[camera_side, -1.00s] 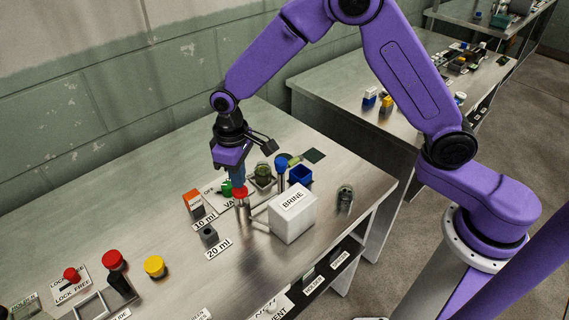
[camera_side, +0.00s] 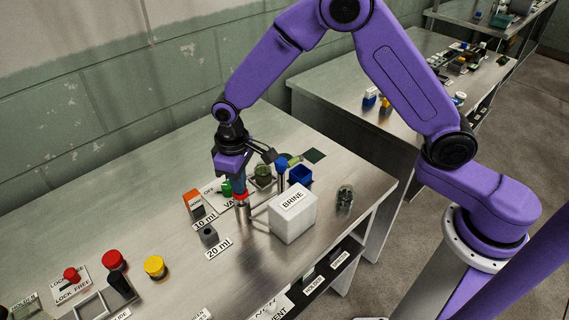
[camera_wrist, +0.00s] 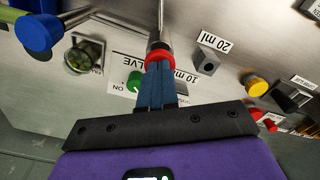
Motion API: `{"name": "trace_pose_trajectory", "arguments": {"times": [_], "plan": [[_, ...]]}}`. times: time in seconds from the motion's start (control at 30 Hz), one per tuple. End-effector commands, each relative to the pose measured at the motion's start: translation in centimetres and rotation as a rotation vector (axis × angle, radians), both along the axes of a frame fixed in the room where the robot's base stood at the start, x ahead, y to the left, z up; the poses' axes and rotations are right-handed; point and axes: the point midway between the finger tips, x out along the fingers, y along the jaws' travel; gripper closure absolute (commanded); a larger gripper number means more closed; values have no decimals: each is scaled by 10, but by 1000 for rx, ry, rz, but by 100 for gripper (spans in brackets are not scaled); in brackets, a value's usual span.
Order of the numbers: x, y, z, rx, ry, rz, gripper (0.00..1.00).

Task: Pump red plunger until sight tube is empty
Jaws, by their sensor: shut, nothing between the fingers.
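The red plunger (camera_side: 241,197) tops a slim metal cylinder (camera_side: 243,213) beside the white BRINE box (camera_side: 294,219). My gripper (camera_side: 240,189) is shut and empty, pointing down with its fingertips on top of the plunger. In the wrist view, my blue fingers (camera_wrist: 157,72) cover the middle of the plunger; its red rim (camera_wrist: 158,56) shows around the tips. The plunger sits low, close to the cylinder top. I cannot pick out the sight tube or its level for certain.
A green valve knob (camera_side: 226,188), a blue-topped post (camera_side: 281,163) and a blue open box (camera_side: 299,176) stand close by. An orange-topped block (camera_side: 194,203) and a grey block (camera_side: 208,235) stand to the left. The front-left bench holds red and yellow buttons.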

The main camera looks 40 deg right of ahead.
Motion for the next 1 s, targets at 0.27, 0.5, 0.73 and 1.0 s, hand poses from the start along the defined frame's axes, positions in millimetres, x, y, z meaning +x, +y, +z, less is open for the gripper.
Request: {"name": "trace_pose_trajectory", "arguments": {"times": [0.27, 0.5, 0.73, 1.0], "plan": [[0, 0, -8, -1, 2, 0, 100], [0, -1, -14, -1, 2, -1, 100], [0, -1, -14, -1, 2, -1, 100], [0, 0, -11, 0, 1, -1, 100]]}}
